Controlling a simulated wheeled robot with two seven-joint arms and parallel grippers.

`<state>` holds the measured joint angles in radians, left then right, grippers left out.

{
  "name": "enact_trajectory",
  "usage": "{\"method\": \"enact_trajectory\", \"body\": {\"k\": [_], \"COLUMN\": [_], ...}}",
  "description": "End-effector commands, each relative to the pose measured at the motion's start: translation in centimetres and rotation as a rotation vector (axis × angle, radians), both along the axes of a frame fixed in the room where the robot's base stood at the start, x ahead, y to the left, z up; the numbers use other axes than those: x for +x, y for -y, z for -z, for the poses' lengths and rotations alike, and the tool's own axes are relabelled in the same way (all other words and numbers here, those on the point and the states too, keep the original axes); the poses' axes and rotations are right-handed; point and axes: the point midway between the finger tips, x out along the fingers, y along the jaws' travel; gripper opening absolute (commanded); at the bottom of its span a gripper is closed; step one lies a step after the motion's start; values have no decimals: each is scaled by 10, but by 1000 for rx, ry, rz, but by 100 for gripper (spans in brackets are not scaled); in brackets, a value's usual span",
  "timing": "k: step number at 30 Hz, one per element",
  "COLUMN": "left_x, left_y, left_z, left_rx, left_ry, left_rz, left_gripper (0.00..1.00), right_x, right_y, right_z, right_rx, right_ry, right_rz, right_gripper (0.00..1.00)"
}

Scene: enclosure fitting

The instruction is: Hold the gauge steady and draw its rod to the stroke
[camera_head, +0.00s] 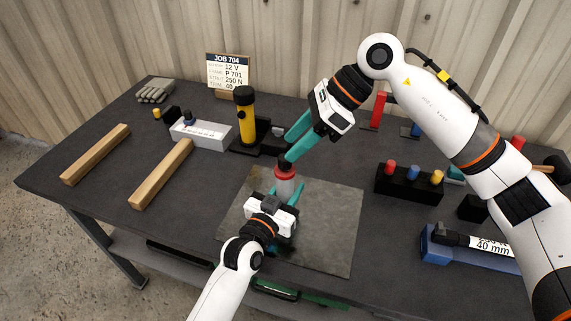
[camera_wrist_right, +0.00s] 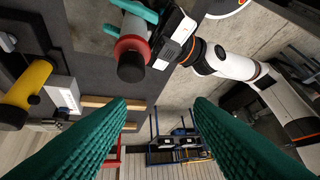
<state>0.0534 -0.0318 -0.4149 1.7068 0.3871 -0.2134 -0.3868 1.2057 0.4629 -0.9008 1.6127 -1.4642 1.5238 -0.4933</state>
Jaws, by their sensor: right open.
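The gauge (camera_head: 285,186) stands upright on the grey mat, with a pale body, a red collar and a black top. In the right wrist view, the gauge (camera_wrist_right: 131,45) shows its red collar and black end. My left gripper (camera_head: 282,200) comes from the front edge, its teal fingers shut around the gauge's body. My right gripper (camera_head: 288,148) is open and empty just above the gauge's black top, tilted down from the upper right. In the right wrist view its fingers (camera_wrist_right: 160,110) are spread, with the gauge outside the gap. The rod cannot be told apart from the black top.
The grey mat (camera_head: 335,225) lies mid-table. A yellow-black cylinder (camera_head: 246,120) stands behind left, near a grey box (camera_head: 200,134). Wooden bars (camera_head: 162,173) lie left. A black block with coloured pegs (camera_head: 408,184) and a blue tool labelled 40 mm (camera_head: 440,250) are right. A job sign (camera_head: 229,75) stands behind.

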Motion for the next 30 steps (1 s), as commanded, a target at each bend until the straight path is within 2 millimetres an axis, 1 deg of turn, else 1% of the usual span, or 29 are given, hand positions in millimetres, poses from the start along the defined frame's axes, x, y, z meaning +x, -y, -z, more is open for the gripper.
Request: {"method": "enact_trajectory", "body": {"k": [1,4,8,12,15,21,24,27,30], "left_x": [0,0,0,0,0,0,0,0,0], "left_y": [0,0,0,0,0,0,0,0,0], "left_z": [0,0,0,0,0,0,0,0,0], "left_rx": [0,0,0,0,0,0,0,0,0], "left_ry": [0,0,-1,-1,-1,-1,-1,-1,-1], "left_rz": [0,0,0,0,0,0,0,0,0], "left_gripper": [6,6,6,6,6,6,6,6,6], "right_x": [-4,-8,-10,-9,-7,-5,-4,-3,0], "right_y": [0,2,12,33,51,81,90,89,79], "right_z": [11,21,33,47,57,71,75,76,75], "right_rx": [84,254,460,647,745,849,867,876,878], "right_ry": [-21,-26,-10,37,82,160,184,193,195], "right_rz": [-15,-34,-13,56,124,236,265,277,277], "right_gripper": [48,48,48,48,48,48,48,48,48]}}
